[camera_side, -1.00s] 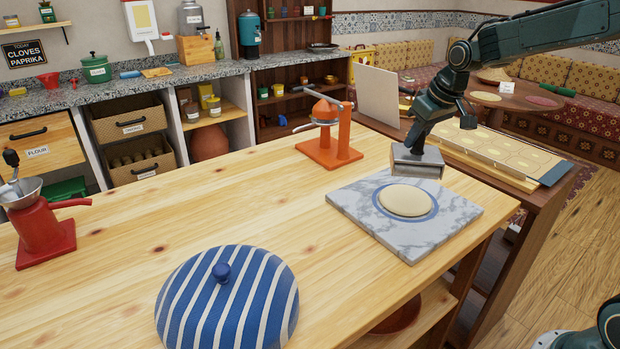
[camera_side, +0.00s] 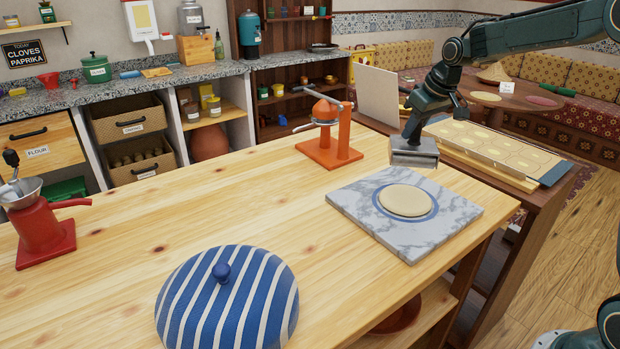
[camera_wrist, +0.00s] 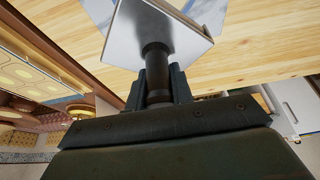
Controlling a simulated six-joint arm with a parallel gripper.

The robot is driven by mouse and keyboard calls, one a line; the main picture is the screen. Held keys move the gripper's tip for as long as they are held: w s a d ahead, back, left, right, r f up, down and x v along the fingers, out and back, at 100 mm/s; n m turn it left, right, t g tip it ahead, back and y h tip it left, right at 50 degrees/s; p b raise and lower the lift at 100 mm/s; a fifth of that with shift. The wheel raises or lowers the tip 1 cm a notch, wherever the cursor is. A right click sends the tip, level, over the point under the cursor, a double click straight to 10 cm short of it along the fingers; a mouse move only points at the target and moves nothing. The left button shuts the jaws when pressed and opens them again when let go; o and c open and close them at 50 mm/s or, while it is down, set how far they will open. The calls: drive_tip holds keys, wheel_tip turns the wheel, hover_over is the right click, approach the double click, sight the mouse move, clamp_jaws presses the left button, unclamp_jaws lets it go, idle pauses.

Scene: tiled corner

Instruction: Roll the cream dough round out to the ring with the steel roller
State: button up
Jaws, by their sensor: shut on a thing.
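The cream dough round (camera_side: 405,200) lies flat on a grey-veined marble slab (camera_side: 365,219). A blue ring (camera_side: 431,213) is marked on the slab around the dough, with a narrow gap of marble showing on the near side. My gripper (camera_side: 413,130) is shut on the handle of the steel roller (camera_side: 414,155). The roller is above the slab's far edge, apart from the dough. In the wrist view the dark handle (camera_wrist: 157,75) stands between my fingers (camera_wrist: 158,88), and the roller's steel body (camera_wrist: 150,32) hides most of the slab.
A blue-striped domed lid (camera_side: 228,300) sits at the front of the wooden table (camera_side: 150,235). An orange press (camera_side: 328,140) stands behind the slab to the left. A red grinder (camera_side: 42,225) is at the far left. The table's middle is clear.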

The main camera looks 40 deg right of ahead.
drive_tip(key=shift+w+d, duration=0.5)
drive_tip(key=shift+d, duration=0.05)
drive_tip(key=shift+f, duration=3.4)
drive_tip(key=shift+s+a+f, duration=0.1)
drive_tip(key=shift+a+f, duration=0.05)
drive_tip(key=shift+f, duration=0.4)
drive_tip(key=shift+s+a+f, duration=0.1)
drive_tip(key=shift+f, duration=0.4)
drive_tip(key=shift+s+a+f, duration=0.15)
drive_tip(key=shift+s+a, duration=0.05)
drive_tip(key=shift+s+a+f, duration=0.1)
drive_tip(key=shift+s+a, duration=1.75)
drive_tip(key=shift+s, duration=0.05)
drive_tip(key=shift+r, duration=4.75)
